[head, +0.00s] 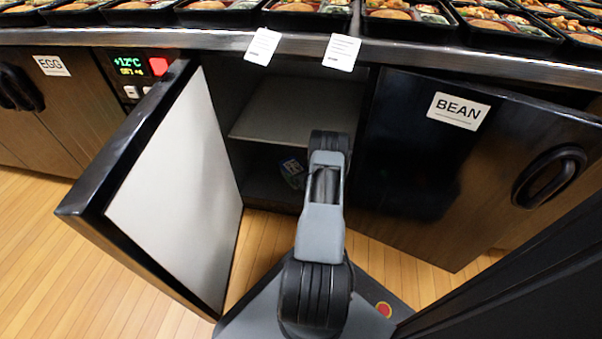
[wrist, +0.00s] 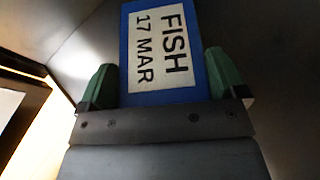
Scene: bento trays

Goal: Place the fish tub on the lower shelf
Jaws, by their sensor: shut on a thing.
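The fish tub (wrist: 196,92) is blue with a white label reading "FISH 17 MAR" in the wrist view. My gripper (wrist: 165,85) is shut on it, with a green fingertip on each side. In the head view, part of the tub (head: 293,172) shows low inside the open cabinet, to the left of my arm. The lower shelf (head: 268,188) is dark and mostly hidden behind my arm and the cabinet doors. Whether the tub touches the shelf cannot be told. My gripper's fingers are hidden in the head view.
An upper shelf (head: 290,108) spans the cabinet above the tub. The left door (head: 175,190) and the right door marked BEAN (head: 420,150) stand open on either side of my arm. Bento trays (head: 407,18) line the counter above, and two white tags hang from its edge.

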